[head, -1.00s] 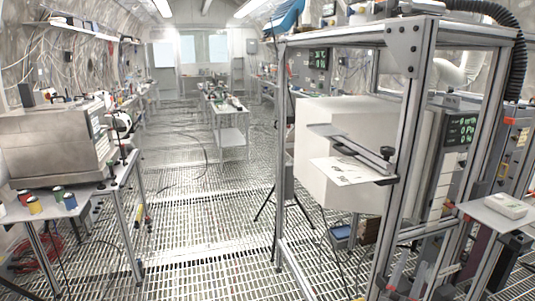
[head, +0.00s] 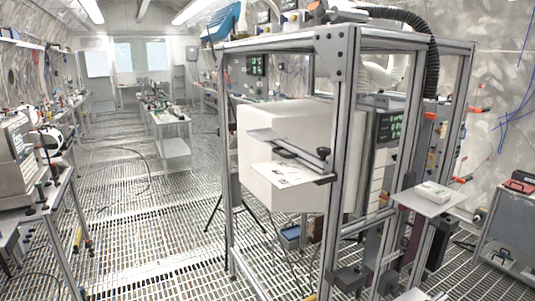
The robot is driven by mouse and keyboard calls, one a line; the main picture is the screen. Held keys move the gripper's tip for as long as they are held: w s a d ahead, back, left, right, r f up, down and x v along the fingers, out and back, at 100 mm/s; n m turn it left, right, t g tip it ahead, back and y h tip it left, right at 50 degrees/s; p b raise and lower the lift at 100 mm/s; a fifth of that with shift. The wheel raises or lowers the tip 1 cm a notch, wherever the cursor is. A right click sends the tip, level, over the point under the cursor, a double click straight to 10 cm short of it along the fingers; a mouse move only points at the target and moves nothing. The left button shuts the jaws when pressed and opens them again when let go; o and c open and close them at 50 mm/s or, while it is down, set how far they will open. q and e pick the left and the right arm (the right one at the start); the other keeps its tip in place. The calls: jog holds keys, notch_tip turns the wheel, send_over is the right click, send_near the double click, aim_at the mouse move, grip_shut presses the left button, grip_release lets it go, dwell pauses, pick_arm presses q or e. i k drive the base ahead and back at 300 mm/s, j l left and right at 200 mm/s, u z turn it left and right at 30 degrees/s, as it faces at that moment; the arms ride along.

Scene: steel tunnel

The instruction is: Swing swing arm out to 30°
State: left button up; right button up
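A flat grey metal arm (head: 288,146) sticks out to the left from the front post of an aluminium frame (head: 342,120). A black knob (head: 323,153) sits at its post end. I take this for the swing arm, but the picture does not label it. A thin plate with a printed sheet (head: 283,176) lies just below it, in front of a large white box (head: 262,125). The arm's angle cannot be read here. Neither of my grippers shows.
A small shelf with a white device (head: 432,190) juts out at the frame's right. A workbench (head: 40,205) stands at the left, and a grey cabinet (head: 508,235) at the far right. Open grating floor (head: 150,225) lies between bench and frame.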

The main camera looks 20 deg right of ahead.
aim_at(269, 136)
jog(key=i+l, duration=0.1)
jog(key=i, duration=0.5)
jog(key=i+l, duration=0.1)
jog(key=i, duration=0.45)
